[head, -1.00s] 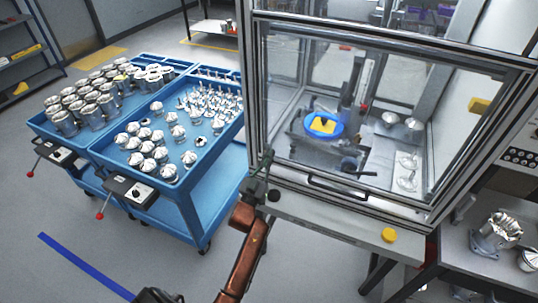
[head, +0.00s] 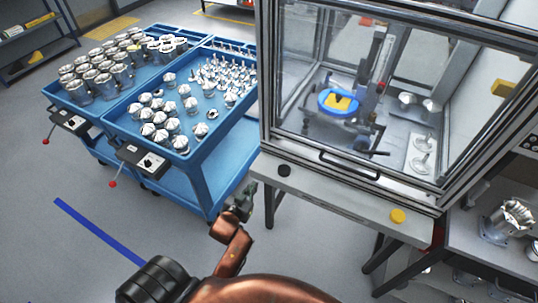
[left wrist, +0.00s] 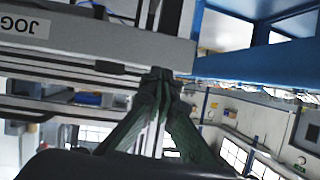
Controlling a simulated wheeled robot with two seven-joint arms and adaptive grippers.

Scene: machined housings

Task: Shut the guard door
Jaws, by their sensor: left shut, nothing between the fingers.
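The guard door (head: 440,185) is the clear framed pane on the front of the machine enclosure. It covers the front opening, its lower rail lying low near the bench's front ledge, and no gap shows there. Its dark bar handle (head: 350,166) is on the lower part of the frame. My left gripper (head: 247,192) is shut and empty, just left of and below the ledge's left corner, apart from the door and handle. In the left wrist view its dark fingers (left wrist: 158,75) come together below a pale ledge edge. My right gripper is not in view.
A black button (head: 284,170) and a yellow button (head: 398,216) sit on the ledge. Blue carts (head: 190,170) with metal parts stand close on the left. A side bench (head: 470,240) with housings is at right. Floor is open at lower left.

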